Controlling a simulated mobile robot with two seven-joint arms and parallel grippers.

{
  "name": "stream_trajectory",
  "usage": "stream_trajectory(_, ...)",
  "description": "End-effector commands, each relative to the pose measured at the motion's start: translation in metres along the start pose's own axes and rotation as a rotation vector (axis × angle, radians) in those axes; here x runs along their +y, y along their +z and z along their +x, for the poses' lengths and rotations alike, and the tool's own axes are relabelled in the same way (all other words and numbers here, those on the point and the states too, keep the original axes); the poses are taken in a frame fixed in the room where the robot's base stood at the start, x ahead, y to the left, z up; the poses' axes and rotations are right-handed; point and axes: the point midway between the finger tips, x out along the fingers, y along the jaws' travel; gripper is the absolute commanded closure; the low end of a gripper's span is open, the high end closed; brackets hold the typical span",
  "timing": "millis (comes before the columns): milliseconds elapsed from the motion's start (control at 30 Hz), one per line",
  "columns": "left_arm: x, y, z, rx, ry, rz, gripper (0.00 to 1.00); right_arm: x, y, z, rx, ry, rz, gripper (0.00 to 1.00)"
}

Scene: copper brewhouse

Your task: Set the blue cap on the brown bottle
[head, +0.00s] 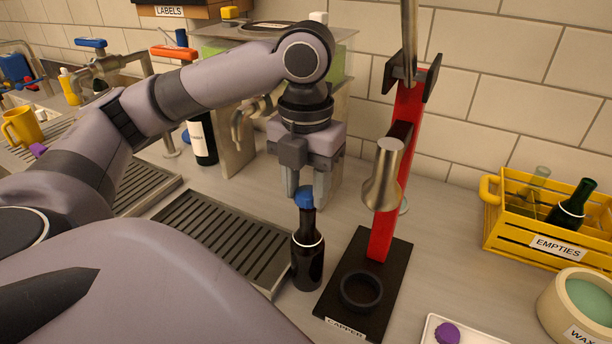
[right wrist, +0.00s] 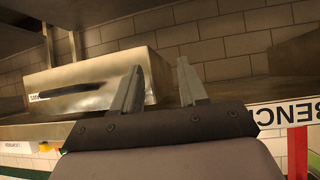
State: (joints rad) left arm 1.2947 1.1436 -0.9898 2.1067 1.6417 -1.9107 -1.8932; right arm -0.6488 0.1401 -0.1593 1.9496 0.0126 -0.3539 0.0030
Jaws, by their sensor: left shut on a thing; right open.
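The brown bottle (head: 308,256) stands upright on the counter, just left of the capper's black base. The blue cap (head: 303,197) is at the bottle's mouth, in line with its neck; I cannot tell whether it touches the rim or sits fully on it. My left gripper (head: 306,190) points down above the bottle and is shut on the blue cap, its fingers partly hiding it. My right gripper (right wrist: 160,80) shows only in the right wrist view, open and empty, facing a metal box and a tiled wall, away from the bottle.
The red capper (head: 382,235) stands close on the right, its metal head (head: 382,180) overhanging. A drip grate (head: 225,237) lies left. A white tray (head: 490,338) with a purple cap (head: 447,333), a wax tub (head: 560,312) and a yellow crate (head: 490,235) are at right.

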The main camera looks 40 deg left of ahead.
Motion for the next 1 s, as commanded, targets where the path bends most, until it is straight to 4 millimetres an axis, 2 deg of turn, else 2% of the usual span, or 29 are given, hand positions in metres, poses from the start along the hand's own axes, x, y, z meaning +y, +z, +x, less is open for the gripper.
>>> stream_trajectory(1000,0.000,0.000,0.018,0.001,0.000,0.000,0.87,0.000,0.007,0.005,-0.001,0.000,0.001,0.57)
